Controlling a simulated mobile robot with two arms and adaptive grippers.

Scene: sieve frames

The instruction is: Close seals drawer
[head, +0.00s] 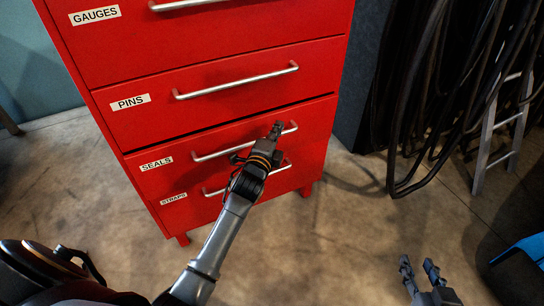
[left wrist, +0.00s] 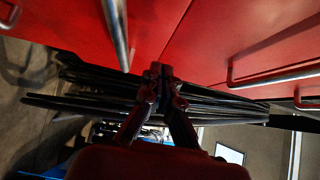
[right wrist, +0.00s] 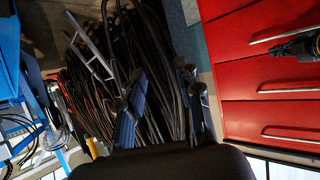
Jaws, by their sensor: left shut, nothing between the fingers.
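The seals drawer (head: 205,137) is a red front with a white SEALS label and a silver bar handle (head: 213,154), low on the red cabinet. A thin dark gap shows along its top edge; I cannot tell how far out it stands. My left gripper (head: 277,129) is shut and empty, in front of the right part of this drawer, overlapping the handle's right end. I cannot tell if it touches. The left wrist view shows its fingertips (left wrist: 162,72) together, near red drawer fronts. My right gripper (head: 419,266) is open and empty, away to the right above the floor.
The pins drawer (head: 150,115) and gauges drawer (head: 150,45) are above, the straps drawer (head: 240,197) below. Dark hoses (head: 425,100) and a grey ladder (head: 498,125) stand at the right. The concrete floor (head: 360,240) between is clear. A blue object (head: 520,250) lies at the right edge.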

